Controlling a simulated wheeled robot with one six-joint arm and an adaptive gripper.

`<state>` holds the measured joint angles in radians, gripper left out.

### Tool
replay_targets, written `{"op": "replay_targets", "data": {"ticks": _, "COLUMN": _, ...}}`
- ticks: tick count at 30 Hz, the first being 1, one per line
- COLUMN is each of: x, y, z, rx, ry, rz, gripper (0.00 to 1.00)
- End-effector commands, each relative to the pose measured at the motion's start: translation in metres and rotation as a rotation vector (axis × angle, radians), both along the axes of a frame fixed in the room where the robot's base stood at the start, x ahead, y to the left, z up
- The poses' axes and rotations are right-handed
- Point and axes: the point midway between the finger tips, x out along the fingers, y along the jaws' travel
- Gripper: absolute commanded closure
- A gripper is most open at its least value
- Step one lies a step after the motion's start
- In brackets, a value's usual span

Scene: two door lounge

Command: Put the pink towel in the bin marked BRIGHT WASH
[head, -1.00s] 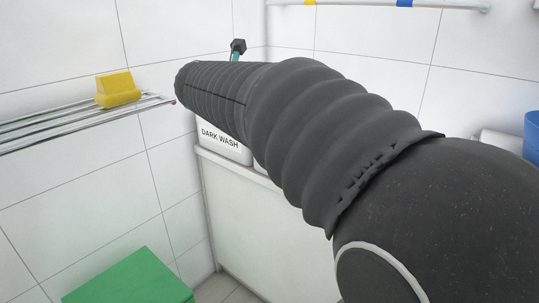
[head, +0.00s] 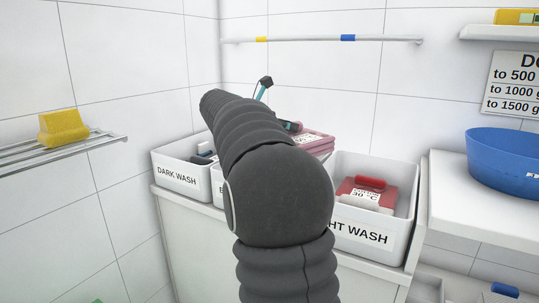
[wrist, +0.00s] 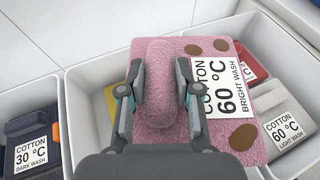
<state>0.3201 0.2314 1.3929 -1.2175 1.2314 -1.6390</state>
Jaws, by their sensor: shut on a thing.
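The pink towel (wrist: 165,60) has brown spots and a label reading COTTON 60 °C BRIGHT WASH. My gripper (wrist: 162,85) is shut on its raised roll. In the head view the towel (head: 318,143) shows just right of my arm, above the bins. In the wrist view it hangs over the middle bin (wrist: 72,83), in which something yellow (wrist: 112,103) shows. In the head view the middle bin (head: 217,186) shows only a label starting with B; my arm hides the rest. I cannot tell whether the towel touches the bin.
The DARK WASH bin (head: 178,178) stands left with dark items. The right bin (head: 373,236), its label partly hidden, holds red and grey cloth. A rail (head: 300,40) runs along the wall above. A wire shelf (head: 85,147) with a yellow item is left; a blue bowl (head: 503,165) is right.

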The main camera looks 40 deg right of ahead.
Motion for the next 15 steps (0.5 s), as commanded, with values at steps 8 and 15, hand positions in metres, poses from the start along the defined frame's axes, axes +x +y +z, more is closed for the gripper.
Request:
{"op": "replay_targets", "data": {"ticks": 8, "x": 0.048, "y": 0.014, "z": -0.028, "rx": -0.002, "ry": -0.001, "rz": 0.002, "gripper": 1.00}}
{"op": "replay_targets", "data": {"ticks": 15, "x": 0.058, "y": 0.017, "z": -0.038, "rx": -0.002, "ry": -0.001, "rz": 0.001, "gripper": 1.00}}
